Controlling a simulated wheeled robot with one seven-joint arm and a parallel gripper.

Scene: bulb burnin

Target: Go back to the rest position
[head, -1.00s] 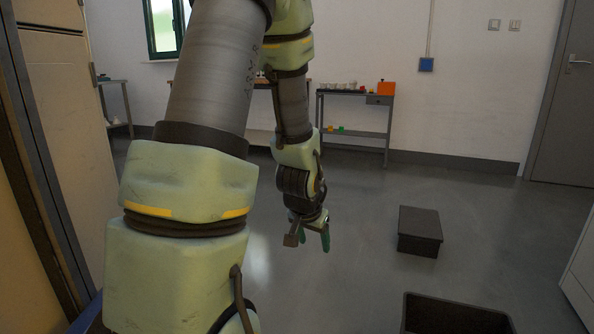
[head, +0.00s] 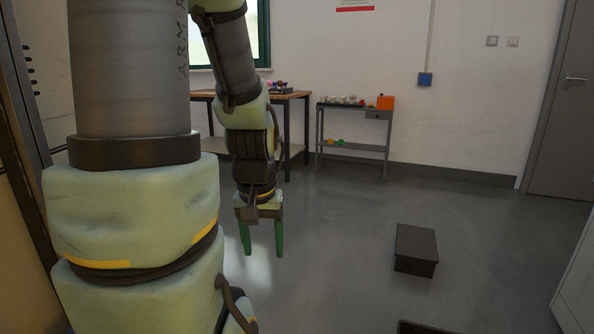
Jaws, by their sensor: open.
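My gripper (head: 261,240) hangs at the end of my arm, left of centre in the head view. Its two green fingers point down and stand apart, with nothing between them. Grey floor shows behind and below the fingers. My large arm links fill the left of the view and hide part of the room behind them.
A wooden-topped table (head: 297,94) stands at the back behind my arm. A dark block (head: 416,250) and a dark bin's rim (head: 415,327) are on the floor at right.

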